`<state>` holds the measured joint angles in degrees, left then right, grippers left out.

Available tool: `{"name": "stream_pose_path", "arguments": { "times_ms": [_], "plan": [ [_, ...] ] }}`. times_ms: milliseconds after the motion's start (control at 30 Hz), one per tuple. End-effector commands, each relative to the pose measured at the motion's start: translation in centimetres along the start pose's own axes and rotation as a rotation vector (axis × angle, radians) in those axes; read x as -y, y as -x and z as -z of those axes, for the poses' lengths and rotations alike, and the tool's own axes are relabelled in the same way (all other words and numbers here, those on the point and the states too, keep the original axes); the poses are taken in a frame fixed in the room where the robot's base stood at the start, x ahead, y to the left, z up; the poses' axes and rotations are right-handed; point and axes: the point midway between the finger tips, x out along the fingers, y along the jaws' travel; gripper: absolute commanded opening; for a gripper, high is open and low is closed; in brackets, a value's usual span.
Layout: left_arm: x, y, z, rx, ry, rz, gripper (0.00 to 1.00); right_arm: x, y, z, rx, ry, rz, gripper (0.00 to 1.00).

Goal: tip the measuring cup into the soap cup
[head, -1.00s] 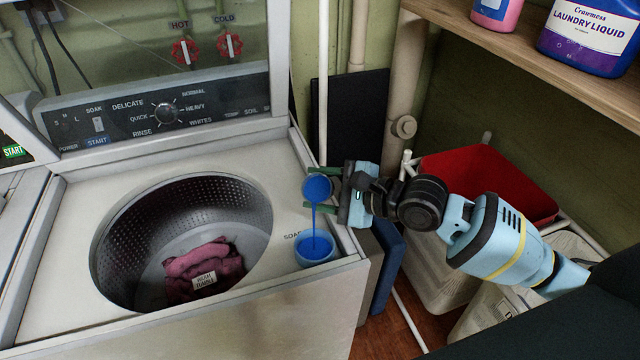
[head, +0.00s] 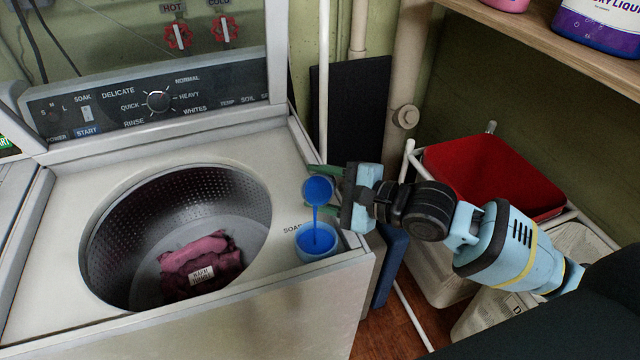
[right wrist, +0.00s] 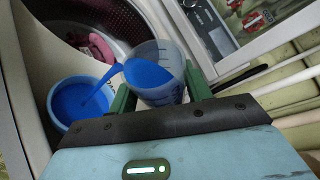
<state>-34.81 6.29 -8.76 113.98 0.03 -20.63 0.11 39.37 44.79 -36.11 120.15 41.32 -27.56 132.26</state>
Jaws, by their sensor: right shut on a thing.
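My right gripper (head: 328,191) is shut on the measuring cup (head: 318,189), a small clear cup with blue liquid. The cup is tilted to the left in the right wrist view (right wrist: 153,75), between the green fingers. A stream of blue liquid runs from its lip down into the soap cup (head: 318,253). The soap cup is a pale blue round cup set in the washer's top at its front right corner. It holds blue liquid and also shows in the right wrist view (right wrist: 58,104). My left gripper is not in view.
The open washer drum (head: 105,235) with dark pink cloth (head: 203,255) lies left of the soap cup. A red bin (head: 490,172) and a white container stand right of the washer. A wooden shelf (head: 560,40) holds a laundry liquid bottle (head: 600,25).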

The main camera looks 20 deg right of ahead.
Motion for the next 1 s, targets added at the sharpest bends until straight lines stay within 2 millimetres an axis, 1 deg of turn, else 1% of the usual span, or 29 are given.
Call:
{"name": "stream_pose_path", "arguments": {
  "times_ms": [33, 1000],
  "plan": [
    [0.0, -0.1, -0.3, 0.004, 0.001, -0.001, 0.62, -0.2, 0.0, 0.1, 0.000, 0.006, 0.002, 0.24],
    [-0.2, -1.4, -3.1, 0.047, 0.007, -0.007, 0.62, 0.5, 0.2, -0.5, 0.000, 0.190, 0.079, 0.24]
  ]
}}
